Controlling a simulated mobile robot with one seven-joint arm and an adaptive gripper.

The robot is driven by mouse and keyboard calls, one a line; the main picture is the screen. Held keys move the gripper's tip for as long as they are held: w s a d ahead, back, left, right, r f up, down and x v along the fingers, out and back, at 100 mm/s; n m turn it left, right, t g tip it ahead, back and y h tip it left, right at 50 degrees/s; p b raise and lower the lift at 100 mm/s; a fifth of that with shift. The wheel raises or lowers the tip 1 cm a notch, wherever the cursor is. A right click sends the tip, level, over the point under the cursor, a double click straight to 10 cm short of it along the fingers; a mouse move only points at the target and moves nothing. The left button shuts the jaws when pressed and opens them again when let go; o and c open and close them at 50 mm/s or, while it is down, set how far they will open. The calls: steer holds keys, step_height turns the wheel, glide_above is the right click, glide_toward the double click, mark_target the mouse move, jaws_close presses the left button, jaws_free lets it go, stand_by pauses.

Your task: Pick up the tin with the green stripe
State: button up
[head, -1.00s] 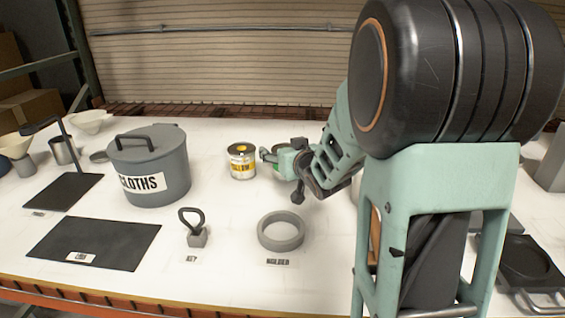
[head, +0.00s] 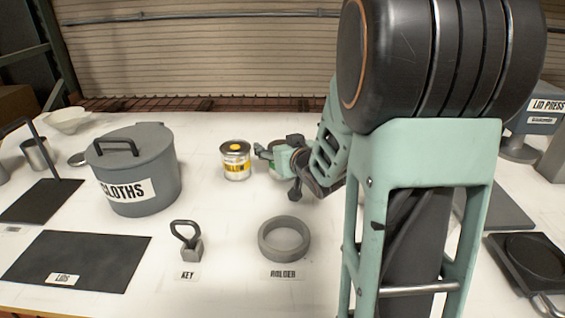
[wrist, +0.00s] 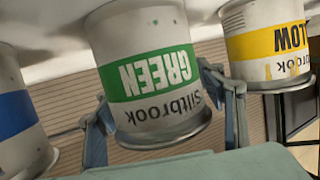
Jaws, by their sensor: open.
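The green-striped tin (wrist: 150,72), white with the word GREEN, fills the middle of the wrist view, where it appears upside down. My gripper (wrist: 158,98) is open, with one finger on each side of this tin; I cannot tell whether they touch it. In the head view my gripper (head: 272,158) is low over the table, just right of the yellow-striped tin (head: 236,161), and hides the green-striped tin. The yellow-striped tin is also close by at the right of the wrist view (wrist: 268,40).
A blue-striped tin (wrist: 15,110) is at the wrist view's left. In the head view, a grey CLOTHS bin (head: 140,180), key (head: 188,243) and ring holder (head: 284,240) stand on the white table. A lid press (head: 535,120) is at right.

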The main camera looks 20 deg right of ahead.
steer(key=c, duration=1.4)
steer(key=shift+w, duration=0.1)
steer(key=shift+c, duration=0.3)
steer(key=shift+r, duration=0.2)
